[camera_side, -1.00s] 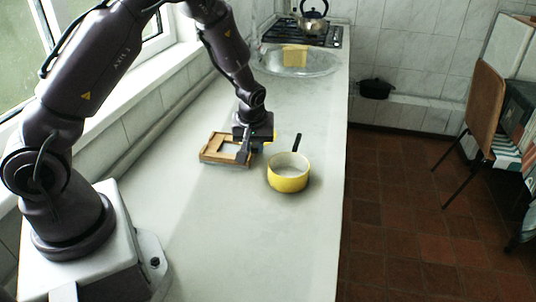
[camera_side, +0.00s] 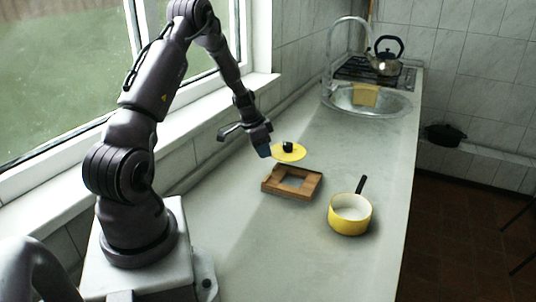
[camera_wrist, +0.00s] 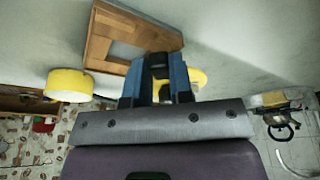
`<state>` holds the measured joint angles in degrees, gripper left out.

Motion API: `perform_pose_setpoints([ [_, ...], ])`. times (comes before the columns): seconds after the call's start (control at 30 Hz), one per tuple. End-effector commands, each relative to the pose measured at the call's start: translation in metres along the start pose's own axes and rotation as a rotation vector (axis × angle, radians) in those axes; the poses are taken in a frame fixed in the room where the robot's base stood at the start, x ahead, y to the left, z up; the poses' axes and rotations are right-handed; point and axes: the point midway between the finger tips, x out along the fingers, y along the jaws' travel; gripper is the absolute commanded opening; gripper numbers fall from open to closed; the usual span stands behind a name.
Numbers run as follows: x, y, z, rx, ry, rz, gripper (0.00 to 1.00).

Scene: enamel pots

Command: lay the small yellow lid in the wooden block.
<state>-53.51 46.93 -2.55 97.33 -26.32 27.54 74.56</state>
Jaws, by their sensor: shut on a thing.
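The small yellow lid (camera_side: 290,154) is a flat disc with a black knob, seen in the side view just beyond the wooden block. My gripper (camera_side: 274,149) is at the lid's left side. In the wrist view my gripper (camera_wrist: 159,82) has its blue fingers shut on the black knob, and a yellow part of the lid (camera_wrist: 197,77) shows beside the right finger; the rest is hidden. The lid looks raised above the counter. The wooden block (camera_side: 307,192) is a square frame with a pale opening, lying empty on the counter; it also shows in the wrist view (camera_wrist: 99,41).
A yellow pot (camera_side: 348,226) with a dark handle stands right of the block, near the counter's edge. The sink (camera_side: 385,107) with a yellow sponge (camera_side: 366,95) and a kettle (camera_side: 385,62) are farther back. The window wall bounds the left. The counter in front is clear.

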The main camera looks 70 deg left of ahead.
Motion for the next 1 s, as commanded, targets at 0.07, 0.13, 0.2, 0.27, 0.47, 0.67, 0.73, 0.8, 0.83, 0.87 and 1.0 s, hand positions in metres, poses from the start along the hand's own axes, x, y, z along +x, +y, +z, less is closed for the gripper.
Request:
perform_pose_setpoints([
  [0.07,-0.002,0.001,-0.008,0.169,0.002,0.051,0.02],
  [0.13,-0.003,0.005,-0.015,0.321,0.001,0.097,0.02],
  [0.2,-0.005,0.007,-0.018,0.449,-0.001,0.137,0.02],
  [0.27,-0.006,0.009,-0.019,0.538,-0.001,0.166,0.02],
  [0.47,-0.006,0.012,-0.018,0.701,-0.002,0.216,0.02],
  [0.67,0.004,0.012,-0.015,0.720,-0.002,0.222,0.02],
  [0.73,0.010,0.012,-0.013,0.719,-0.002,0.222,0.02],
  [0.8,0.015,0.012,-0.011,0.719,-0.003,0.220,0.02],
  [0.83,0.018,0.011,-0.010,0.719,-0.003,0.220,0.02],
  [0.87,0.020,0.012,-0.010,0.718,-0.003,0.220,0.02],
  [1.0,0.029,0.011,-0.007,0.718,-0.002,0.219,0.02],
])
